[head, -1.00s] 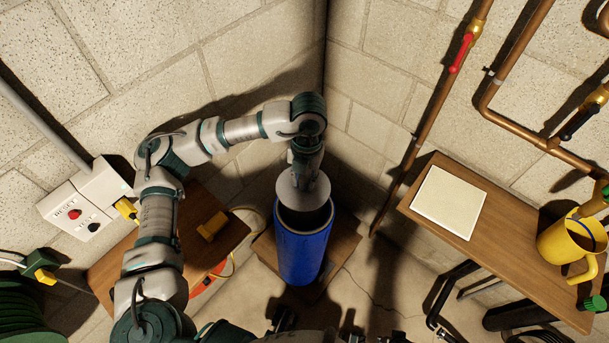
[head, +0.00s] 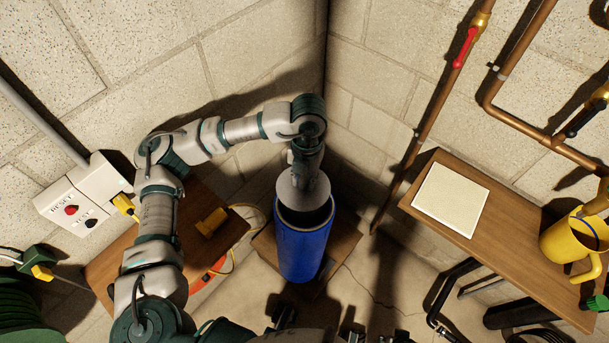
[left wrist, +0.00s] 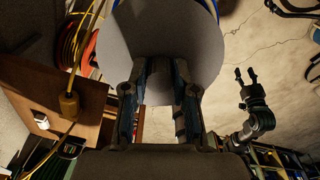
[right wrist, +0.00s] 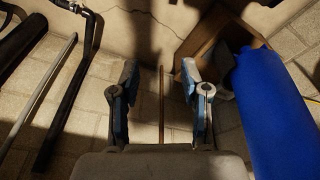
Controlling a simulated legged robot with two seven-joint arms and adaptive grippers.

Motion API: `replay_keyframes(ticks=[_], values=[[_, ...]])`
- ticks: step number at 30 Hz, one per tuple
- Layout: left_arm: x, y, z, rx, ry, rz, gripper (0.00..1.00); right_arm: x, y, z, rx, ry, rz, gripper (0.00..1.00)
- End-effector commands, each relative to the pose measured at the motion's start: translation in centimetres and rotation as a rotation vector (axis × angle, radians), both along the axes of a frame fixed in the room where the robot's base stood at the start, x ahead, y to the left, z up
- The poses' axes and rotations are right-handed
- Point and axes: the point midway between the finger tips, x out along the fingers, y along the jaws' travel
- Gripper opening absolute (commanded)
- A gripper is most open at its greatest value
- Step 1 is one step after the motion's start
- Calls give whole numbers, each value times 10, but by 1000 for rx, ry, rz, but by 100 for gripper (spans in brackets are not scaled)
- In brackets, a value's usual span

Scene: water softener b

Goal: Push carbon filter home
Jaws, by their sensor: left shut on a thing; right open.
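The carbon filter (head: 303,192) is a pale grey cylinder, seen end-on over the mouth of an upright blue housing (head: 302,252) in the head view. My left gripper (head: 305,170) is shut on the filter from above. In the left wrist view, its fingers (left wrist: 157,82) grip the filter's pale round face (left wrist: 160,42), with a sliver of blue rim behind. How deep the filter sits is hidden. My right gripper (right wrist: 160,76) is open and empty beside the blue housing (right wrist: 275,110); it also shows in the left wrist view (left wrist: 245,76).
The housing stands on a low wooden base (head: 342,240) in the wall corner. A wooden shelf (head: 510,250) at right holds a cream panel (head: 451,200) and a yellow jug (head: 572,248). A wooden table (head: 225,238) with a yellow item (head: 212,222) is at left. Copper pipes (head: 440,105) run along the right wall.

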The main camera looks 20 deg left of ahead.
Motion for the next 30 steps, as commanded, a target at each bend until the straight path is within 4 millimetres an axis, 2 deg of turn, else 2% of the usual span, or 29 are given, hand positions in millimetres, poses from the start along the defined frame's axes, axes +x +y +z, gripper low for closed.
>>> replay_keyframes(ticks=[11,30], values=[[0,0,-5,-2,-2,0,0,-2,0,9,1,-4,-1,46],[-1,1,-21,-2,-2,1,0,11,4,20,16,-76,4,46]])
